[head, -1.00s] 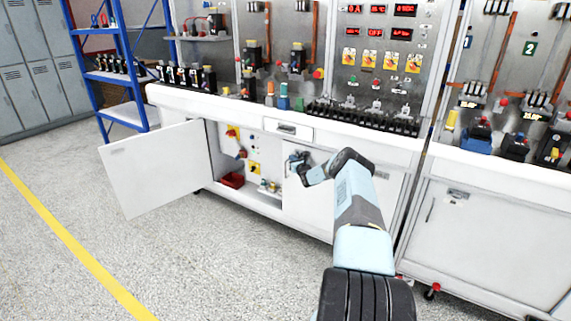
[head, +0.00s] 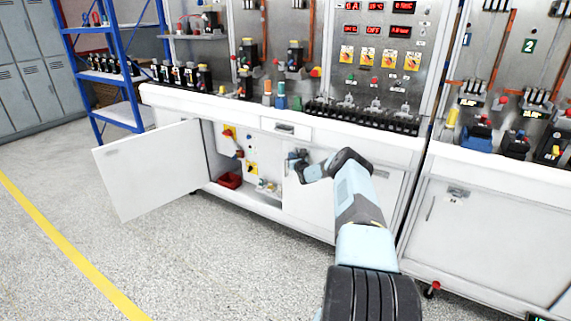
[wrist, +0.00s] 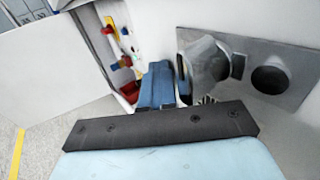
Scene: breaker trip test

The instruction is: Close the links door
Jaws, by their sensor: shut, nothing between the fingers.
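A white cabinet door (head: 155,170) stands wide open at the left of the bench, hinged beside the open compartment (head: 238,165); no label is readable, so I cannot confirm it is the links door. It also shows at the left of the wrist view (wrist: 50,70). A second white front panel (head: 308,200) right of the compartment looks closed. My gripper (head: 297,159) is shut and empty in front of this panel's upper left part, apart from the open door.
The compartment holds red and yellow switches and a red bin (head: 230,180). A drawer (head: 286,128) sits above. A blue shelf rack (head: 120,80) stands behind the open door. Speckled floor (head: 190,260) is clear in front of the bench.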

